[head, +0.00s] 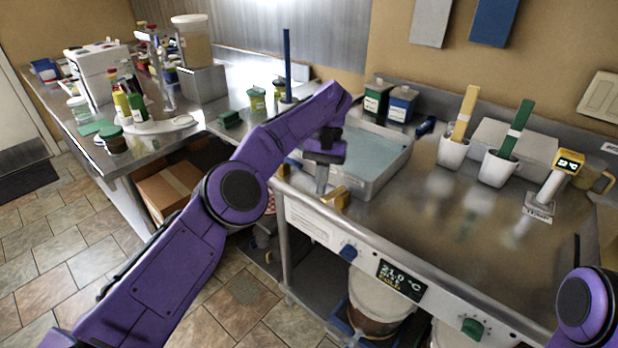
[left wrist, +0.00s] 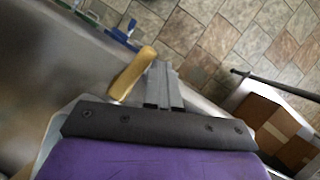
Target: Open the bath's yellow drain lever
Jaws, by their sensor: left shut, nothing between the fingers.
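The bath (head: 390,172) is a steel basin of water set at the left end of the steel counter. The yellow drain lever (head: 336,198) sticks out at the bath's near left corner by the counter's front edge. It also shows in the left wrist view (left wrist: 133,74), just left of the fingers. My left gripper (head: 321,186) is shut and empty, pointing down close beside the lever. Its fingers (left wrist: 163,84) lie together in the left wrist view; I cannot tell whether they touch the lever. My right gripper is out of view.
A blue knob (head: 348,252) and a temperature display (head: 400,281) sit on the counter's front panel. White cups (head: 452,152) holding paddles and a yellow-headed thermometer (head: 568,163) stand to the right. A cardboard box (head: 168,192) lies below the left bench.

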